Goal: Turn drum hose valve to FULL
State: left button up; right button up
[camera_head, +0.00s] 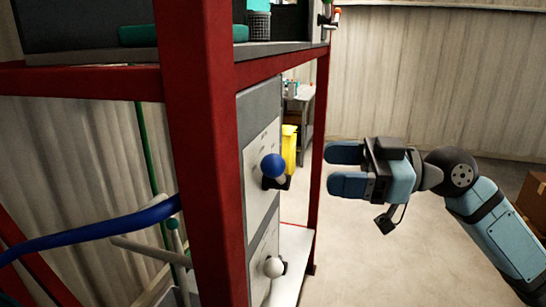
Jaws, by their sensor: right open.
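A valve handle with a blue round knob (272,166) sticks out from a grey panel with a white plate (260,190), on the red frame. A second handle with a white knob (274,267) sits lower on another white plate. I cannot read any FULL marking or tell which handle is the drum hose valve. My right gripper (345,169) is to the right of the blue knob, apart from it. Its two blue fingers point left, open and empty. My left gripper is not in view.
A thick red post (205,150) stands close in front, left of the panel. A blue hose (90,230) crosses at lower left. A yellow bin (289,148) and a table (302,98) stand behind. A cardboard box (534,197) is at far right. The floor between is clear.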

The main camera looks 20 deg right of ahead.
aim_at(274, 160)
jog(key=p+x, duration=0.2)
jog(key=x, duration=0.7)
jog(key=shift+w+a+p, duration=0.15)
jog(key=shift+a+p, duration=0.2)
jog(key=shift+p, duration=0.05)
grip_shut()
